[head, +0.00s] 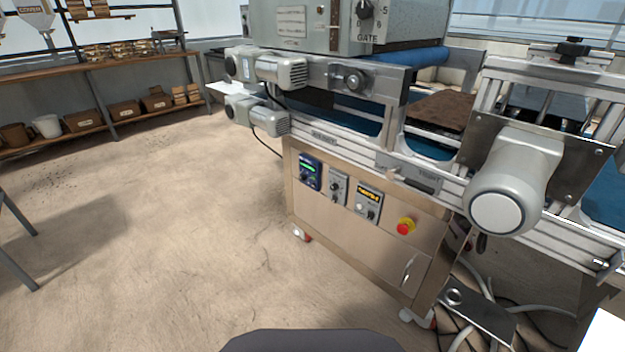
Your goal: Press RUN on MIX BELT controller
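A steel cabinet (345,235) stands under the conveyor machine and carries several controls on its front. At its left is a dark blue controller (309,173) with a lit green display. Beside it is a grey switch box (338,187) with small knobs. To its right is a grey controller (368,202) with an amber display and a knob. Their labels are too small to read, so I cannot tell which is MIX BELT, and no RUN button can be made out. Neither gripper is in view.
A white motor (508,190) juts out at the right. Motors (270,72) protrude at upper left. Cables (490,315) lie on the floor at lower right. The floor (180,240) left of the cabinet is clear.

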